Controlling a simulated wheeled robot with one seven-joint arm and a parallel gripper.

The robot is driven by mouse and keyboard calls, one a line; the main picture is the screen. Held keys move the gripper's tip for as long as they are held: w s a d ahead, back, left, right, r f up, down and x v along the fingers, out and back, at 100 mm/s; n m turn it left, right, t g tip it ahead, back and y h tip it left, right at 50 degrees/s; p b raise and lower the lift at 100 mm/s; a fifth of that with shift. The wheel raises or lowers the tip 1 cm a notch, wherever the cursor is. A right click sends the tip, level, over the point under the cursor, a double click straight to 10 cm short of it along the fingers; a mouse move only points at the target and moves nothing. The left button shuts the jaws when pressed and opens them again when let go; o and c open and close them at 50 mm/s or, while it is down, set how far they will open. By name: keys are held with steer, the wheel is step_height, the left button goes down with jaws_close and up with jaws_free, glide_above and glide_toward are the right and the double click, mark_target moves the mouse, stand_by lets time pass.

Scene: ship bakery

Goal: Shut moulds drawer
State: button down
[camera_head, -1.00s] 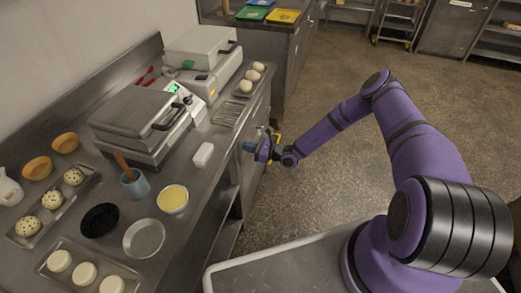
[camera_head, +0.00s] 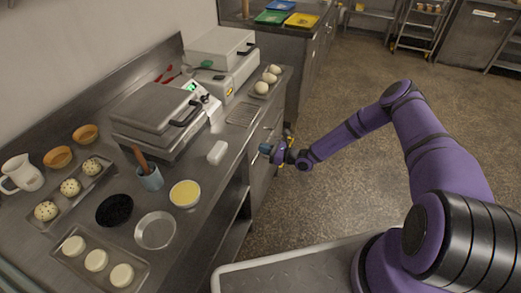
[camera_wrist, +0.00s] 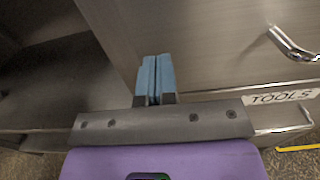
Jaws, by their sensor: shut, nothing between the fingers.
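My gripper (camera_head: 268,150) is beside the drawer fronts under the right part of the steel counter. Its blue fingertips are together and empty in the wrist view (camera_wrist: 155,78), in front of a plain steel panel. A drawer front (camera_wrist: 220,40) with a curved metal handle (camera_wrist: 292,45) fills the upper right there. A label reading TOOLS (camera_wrist: 280,97) shows just below it. I see no moulds label, and I cannot tell which front is the moulds drawer or how far it stands out. My gripper and arm partly hide the fronts in the head view.
The steel counter (camera_head: 200,160) carries a press (camera_head: 155,120), a scale (camera_head: 205,98), bowls and trays of dough. An open shelf space (camera_head: 235,205) lies left of the drawers. The floor (camera_head: 345,190) to the right is clear. A yellow strip (camera_wrist: 296,148) shows at lower right in the wrist view.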

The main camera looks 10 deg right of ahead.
steer(key=v, duration=1.2)
steer(key=s+r+n+g+h, duration=0.2)
steer(key=s+r+n+g, duration=0.3)
steer(key=r, duration=0.8)
steer(key=s+a+r+n+g+h, duration=0.1)
steer(key=r+n+g+h, duration=0.15)
steer(key=r+n, duration=0.75)
steer(key=s+r+n+g+h, duration=0.2)
steer(key=s+r+n+g, duration=0.15)
steer(key=r, duration=1.15)
steer(key=s+d+r+n+t+h, duration=0.2)
steer(key=s+r+n+t+h, duration=0.1)
steer(key=s+r, duration=0.7)
steer(key=s+d+r+n+t+h, duration=0.2)
steer(key=s+r+h, duration=0.3)
steer(key=s+r, duration=0.5)
steer(key=s+n+t, duration=0.1)
steer(key=s, duration=0.5)
steer(key=shift+s+r, duration=0.2)
steer(key=shift+a+h, duration=0.1)
steer(key=shift+h, duration=0.15)
